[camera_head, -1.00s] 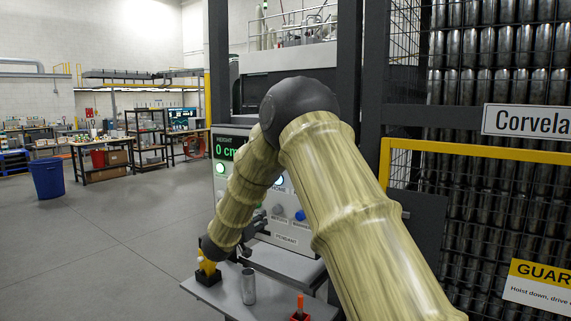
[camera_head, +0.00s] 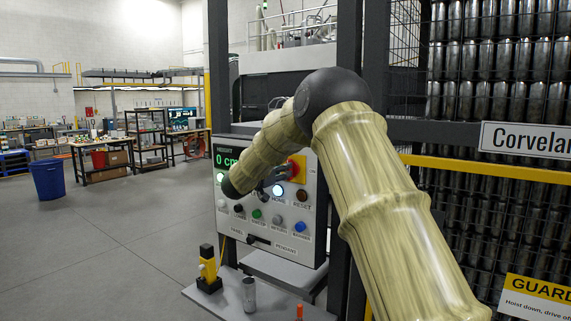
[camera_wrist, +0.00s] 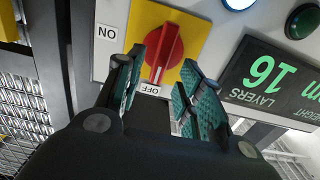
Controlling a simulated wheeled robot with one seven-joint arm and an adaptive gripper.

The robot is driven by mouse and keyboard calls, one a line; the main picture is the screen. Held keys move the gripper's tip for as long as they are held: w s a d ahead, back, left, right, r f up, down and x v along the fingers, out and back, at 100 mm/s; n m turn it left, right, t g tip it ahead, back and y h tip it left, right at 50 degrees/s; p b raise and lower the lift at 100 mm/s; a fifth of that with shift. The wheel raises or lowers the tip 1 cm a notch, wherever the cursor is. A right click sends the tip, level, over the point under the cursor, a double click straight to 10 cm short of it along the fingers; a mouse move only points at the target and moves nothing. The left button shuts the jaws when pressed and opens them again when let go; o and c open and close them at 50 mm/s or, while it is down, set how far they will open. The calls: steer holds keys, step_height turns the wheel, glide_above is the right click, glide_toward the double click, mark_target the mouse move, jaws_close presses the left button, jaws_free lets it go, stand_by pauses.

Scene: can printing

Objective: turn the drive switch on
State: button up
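The drive switch is a red rotary knob (camera_wrist: 163,52) on a yellow plate (camera_wrist: 194,38), partly visible at the panel's upper right in the head view (camera_head: 297,168). In the wrist view, an ON label (camera_wrist: 107,32) is left of the plate and an OFF label (camera_wrist: 155,89) is below the knob. The knob's handle is elongated, its lower end toward OFF. My gripper (camera_wrist: 164,88) is open, its two teal-padded fingers on either side of the knob's lower end in the picture. I cannot tell whether they touch it. In the head view my gripper (camera_head: 272,180) is partly hidden by my arm.
The control panel (camera_head: 232,225) carries several buttons and a green display (camera_wrist: 272,82). Below it, a shelf (camera_head: 270,297) bears a yellow-and-black device (camera_head: 208,268), a metal can (camera_head: 249,294) and an orange-topped item (camera_head: 299,311). A caged rack stands right; open floor lies left.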

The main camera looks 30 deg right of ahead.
steer(key=shift+p+x, duration=0.55)
steer(key=shift+x, duration=1)
steer(key=shift+c, duration=0.5)
jaws_close()
